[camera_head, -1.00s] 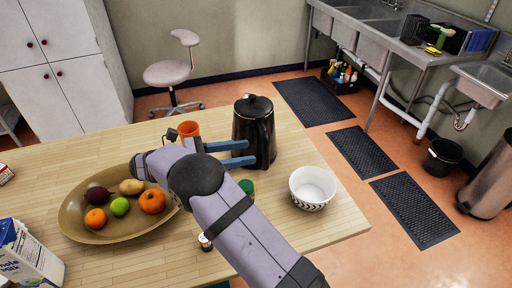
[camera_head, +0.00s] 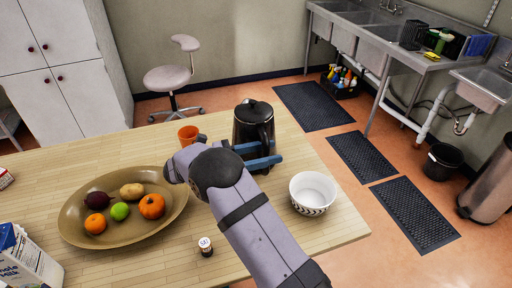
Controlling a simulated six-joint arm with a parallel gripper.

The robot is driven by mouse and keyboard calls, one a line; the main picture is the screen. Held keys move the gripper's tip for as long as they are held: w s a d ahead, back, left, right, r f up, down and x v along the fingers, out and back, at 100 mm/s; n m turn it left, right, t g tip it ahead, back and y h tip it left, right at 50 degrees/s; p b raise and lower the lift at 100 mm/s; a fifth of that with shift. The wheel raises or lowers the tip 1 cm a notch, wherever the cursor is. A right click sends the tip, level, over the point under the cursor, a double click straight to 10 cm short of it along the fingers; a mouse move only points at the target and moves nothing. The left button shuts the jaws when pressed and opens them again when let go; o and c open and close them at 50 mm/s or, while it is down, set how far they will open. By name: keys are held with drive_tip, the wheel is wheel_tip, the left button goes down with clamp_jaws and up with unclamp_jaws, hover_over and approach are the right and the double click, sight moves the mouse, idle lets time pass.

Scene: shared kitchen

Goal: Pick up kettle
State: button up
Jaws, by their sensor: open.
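The black kettle (camera_head: 253,122) stands upright near the far right part of the wooden table, its handle on the right side. My gripper (camera_head: 268,156) is at the kettle's lower body, its two blue fingers apart and pointing right. The fingers overlap the kettle in this view. I cannot tell whether they touch it or whether the kettle is between them. The kettle's base is partly hidden by my gripper.
An orange cup (camera_head: 188,135) stands just left of the kettle. A white patterned bowl (camera_head: 313,192) is to the right near the table edge. A brown fruit platter (camera_head: 72,213), a small bottle (camera_head: 206,246) and a milk carton (camera_head: 28,262) occupy the left and front.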

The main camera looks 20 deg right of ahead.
drive_tip(key=shift+d+p, duration=0.55)
drive_tip(key=shift+d, duration=1.3)
clamp_jaws()
drive_tip(key=shift+w+r, duration=0.1)
drive_tip(key=shift+w, duration=0.05)
